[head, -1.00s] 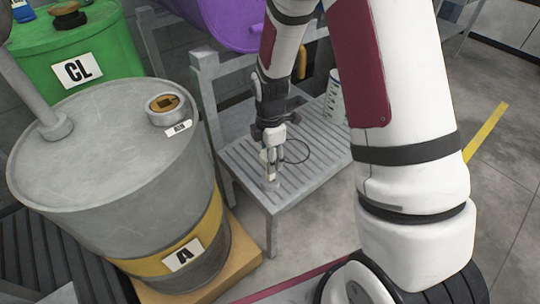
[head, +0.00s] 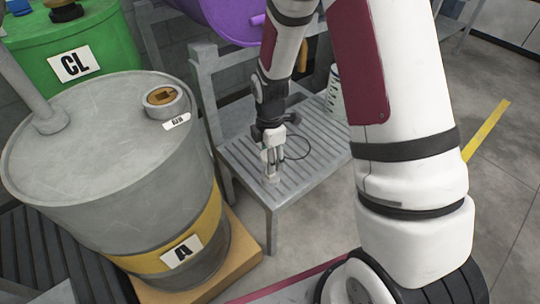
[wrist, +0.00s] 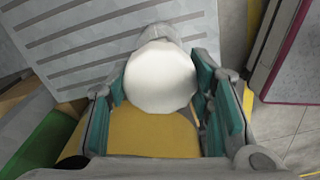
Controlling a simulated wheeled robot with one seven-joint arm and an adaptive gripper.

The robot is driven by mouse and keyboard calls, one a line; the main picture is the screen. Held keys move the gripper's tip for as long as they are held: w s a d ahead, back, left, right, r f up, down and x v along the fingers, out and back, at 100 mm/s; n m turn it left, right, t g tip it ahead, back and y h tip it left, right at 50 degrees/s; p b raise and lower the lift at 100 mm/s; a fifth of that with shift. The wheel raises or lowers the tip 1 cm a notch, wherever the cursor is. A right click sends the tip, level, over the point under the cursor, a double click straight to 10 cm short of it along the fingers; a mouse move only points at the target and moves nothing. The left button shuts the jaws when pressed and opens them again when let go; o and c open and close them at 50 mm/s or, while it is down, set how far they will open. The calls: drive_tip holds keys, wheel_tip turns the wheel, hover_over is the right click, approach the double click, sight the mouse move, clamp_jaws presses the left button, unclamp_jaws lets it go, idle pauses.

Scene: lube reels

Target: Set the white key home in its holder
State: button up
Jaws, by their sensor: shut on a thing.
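My gripper (head: 271,158) points down over the slatted grey stand in the head view. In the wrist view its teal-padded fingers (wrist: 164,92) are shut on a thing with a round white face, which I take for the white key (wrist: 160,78). A yellow surface (wrist: 155,132) shows below the white face; I cannot tell what it belongs to. A pale grey round piece (head: 272,178) is under the fingertips on the stand, perhaps the holder. Its grey upper part (wrist: 166,33) may show behind the key in the wrist view. Contact between them is hidden.
A grey drum labelled A (head: 110,130) stands left, with a capped bung on top. A green drum labelled CL (head: 90,45) and a purple drum (head: 225,18) are behind. The slatted stand (head: 315,140) holds a white container (head: 336,92) at the back.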

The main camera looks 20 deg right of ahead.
drive_tip(key=shift+f+b, duration=0.3)
drive_tip(key=shift+f, duration=0.2)
drive_tip(key=o, duration=1.3)
wheel_tip(320, 180, up, 12)
